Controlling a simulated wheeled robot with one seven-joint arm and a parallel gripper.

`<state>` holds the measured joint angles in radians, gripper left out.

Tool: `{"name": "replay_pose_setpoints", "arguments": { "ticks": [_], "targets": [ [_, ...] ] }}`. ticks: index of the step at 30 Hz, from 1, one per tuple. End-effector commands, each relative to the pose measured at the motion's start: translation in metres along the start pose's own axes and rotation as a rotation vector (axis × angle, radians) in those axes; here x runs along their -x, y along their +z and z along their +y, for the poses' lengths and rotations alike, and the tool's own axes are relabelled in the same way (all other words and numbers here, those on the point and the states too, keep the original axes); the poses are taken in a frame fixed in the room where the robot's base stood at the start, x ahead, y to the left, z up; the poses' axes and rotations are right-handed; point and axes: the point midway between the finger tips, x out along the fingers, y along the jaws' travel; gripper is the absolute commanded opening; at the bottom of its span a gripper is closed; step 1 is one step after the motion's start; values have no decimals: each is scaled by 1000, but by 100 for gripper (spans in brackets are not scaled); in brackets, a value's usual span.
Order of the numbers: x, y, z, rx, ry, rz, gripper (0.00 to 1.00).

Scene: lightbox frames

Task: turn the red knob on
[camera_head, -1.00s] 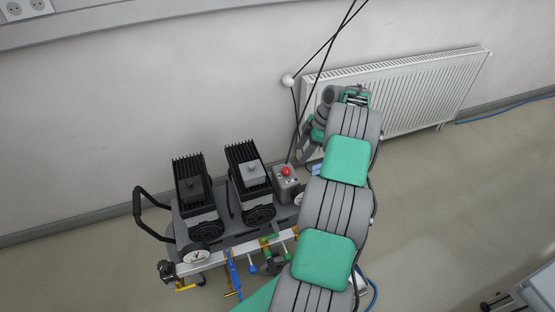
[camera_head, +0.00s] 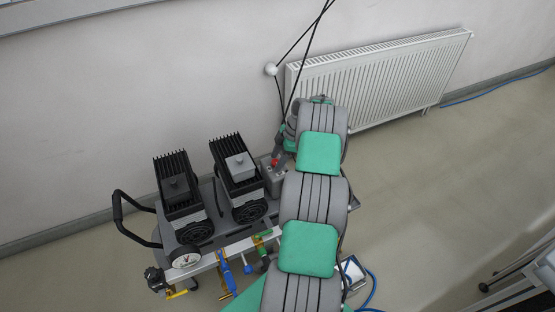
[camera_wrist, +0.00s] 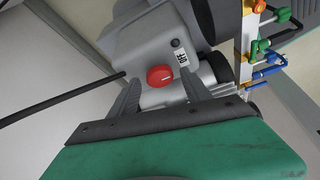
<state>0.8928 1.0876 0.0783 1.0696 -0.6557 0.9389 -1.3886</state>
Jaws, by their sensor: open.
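The red knob (camera_wrist: 160,77) is a round button-like cap on a grey box in the wrist view, with an "OFF" label beside it. In the head view the red knob (camera_head: 274,162) shows small on top of the grey box (camera_head: 272,184), partly covered by my arm's end. My gripper (camera_wrist: 159,84) is open in the wrist view, with one dark finger on each side of the knob's lower part in the picture. I cannot tell whether either finger touches the knob.
Two black-finned motor units (camera_head: 236,170) stand left of the box on a grey cart with a black handle (camera_head: 128,215). Valves and pipes (camera_head: 228,270) line its front. A black cable (camera_head: 304,62) hangs near the box. A white radiator (camera_head: 390,80) is behind.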

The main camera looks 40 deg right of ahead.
Motion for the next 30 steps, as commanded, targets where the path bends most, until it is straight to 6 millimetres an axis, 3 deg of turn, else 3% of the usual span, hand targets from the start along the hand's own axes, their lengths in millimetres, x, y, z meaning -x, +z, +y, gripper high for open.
{"name": "replay_pose_setpoints", "arguments": {
  "ticks": [5,25,30],
  "targets": [
    [0,1,0,-2,0,0,57],
    [0,1,0,-2,0,0,2],
    [0,1,0,-3,0,0,0]
  ]
}}
